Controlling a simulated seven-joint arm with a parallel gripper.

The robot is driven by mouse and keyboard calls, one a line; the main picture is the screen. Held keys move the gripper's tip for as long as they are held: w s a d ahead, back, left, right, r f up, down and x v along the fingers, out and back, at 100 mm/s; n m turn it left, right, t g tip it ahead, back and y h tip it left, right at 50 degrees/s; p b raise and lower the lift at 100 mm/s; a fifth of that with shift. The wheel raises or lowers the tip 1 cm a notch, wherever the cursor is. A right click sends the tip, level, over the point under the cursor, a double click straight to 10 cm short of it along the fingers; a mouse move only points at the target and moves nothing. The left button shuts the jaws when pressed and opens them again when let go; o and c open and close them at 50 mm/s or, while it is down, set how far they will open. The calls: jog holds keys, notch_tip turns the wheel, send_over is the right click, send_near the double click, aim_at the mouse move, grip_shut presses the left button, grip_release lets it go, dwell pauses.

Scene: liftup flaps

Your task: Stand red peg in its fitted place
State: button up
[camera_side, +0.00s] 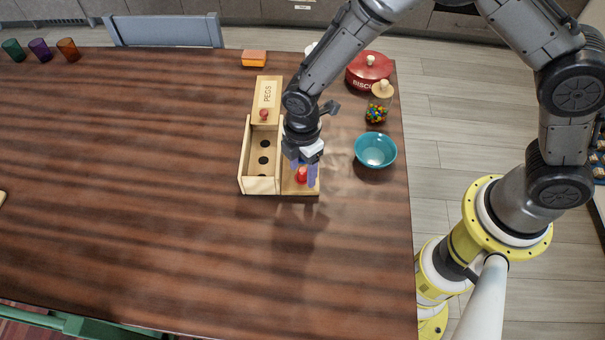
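The red peg (301,175) stands at the front end of the wooden strip (300,190) on the right side of the peg box. My gripper (303,174) points down over it, with one purple finger on each side of the peg. I cannot tell whether the fingers touch it. The open wooden peg box (262,186) shows several dark holes (263,160) in its floor. Its lid (267,92), marked PEGS with a red knob (264,115), is at the back end. My gripper and arm hide part of the strip.
A teal bowl (376,151), a jar of coloured sweets (378,106) and a red biscuit pot (369,69) stand right of my gripper. An orange block (254,58) lies behind the box. Several coloured cups (40,49) stand far left. The table's left and front are mostly clear.

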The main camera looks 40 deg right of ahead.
aim_at(302, 170)
grip_shut()
jog(key=shift+r, duration=0.1)
jog(key=shift+r, duration=0.4)
notch_tip(302, 170, up, 2)
jog(key=shift+r, duration=0.15)
jog(key=s+d+r, duration=0.7)
jog(key=s+r, duration=0.2)
jog(key=s, duration=0.3)
jog(key=shift+r, duration=0.4)
